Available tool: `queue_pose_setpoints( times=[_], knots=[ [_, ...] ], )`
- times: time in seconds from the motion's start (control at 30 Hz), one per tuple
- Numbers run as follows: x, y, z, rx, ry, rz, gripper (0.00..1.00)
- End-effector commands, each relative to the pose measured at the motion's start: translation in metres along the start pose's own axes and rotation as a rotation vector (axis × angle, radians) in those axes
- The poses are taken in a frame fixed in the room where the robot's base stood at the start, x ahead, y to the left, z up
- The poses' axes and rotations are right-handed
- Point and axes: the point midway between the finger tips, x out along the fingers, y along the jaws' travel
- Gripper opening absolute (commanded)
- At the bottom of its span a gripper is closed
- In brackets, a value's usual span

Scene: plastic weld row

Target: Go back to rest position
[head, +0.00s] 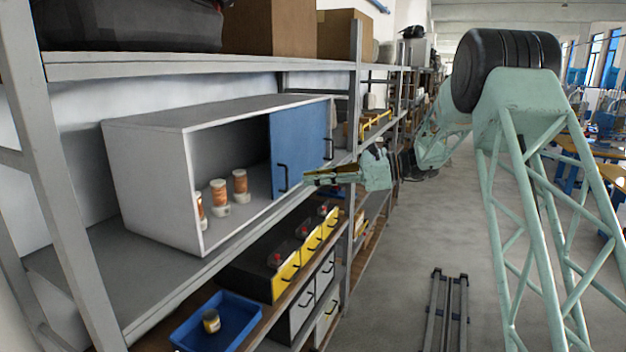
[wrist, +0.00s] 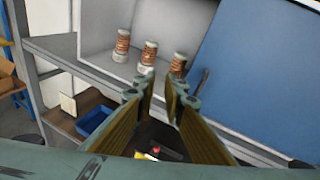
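My gripper (head: 312,178) is in front of the blue sliding door (head: 301,140) of a grey-white cabinet, near its black handle (head: 283,178). Whether it touches the door cannot be told. In the wrist view its two fingers (wrist: 162,84) stand apart with nothing between them. The cabinet (head: 150,180) is open on its left, and the door covers its right part. Three orange-and-white spools (head: 219,196) stand upright inside; they also show in the wrist view (wrist: 149,54). The blue door fills the right of the wrist view (wrist: 255,75).
The cabinet stands on a grey shelf with metal posts (head: 75,210). Below are yellow-fronted bins (head: 287,275) and a blue tray (head: 190,335) holding a small jar (head: 211,321). A floor rail (head: 447,310) runs along the aisle.

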Motion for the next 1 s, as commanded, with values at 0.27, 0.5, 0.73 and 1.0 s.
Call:
queue_pose_setpoints(
  times=[0.27, 0.5, 0.73, 1.0],
  knots=[
    [-0.003, 0.048, 0.019, -0.094, 0.091, 0.053, 0.10],
    [-0.010, 0.090, 0.031, -0.179, 0.168, 0.101, 0.10],
    [-0.019, 0.131, 0.040, -0.260, 0.241, 0.148, 0.10],
    [-0.032, 0.180, 0.047, -0.360, 0.324, 0.205, 0.10]
  ],
)
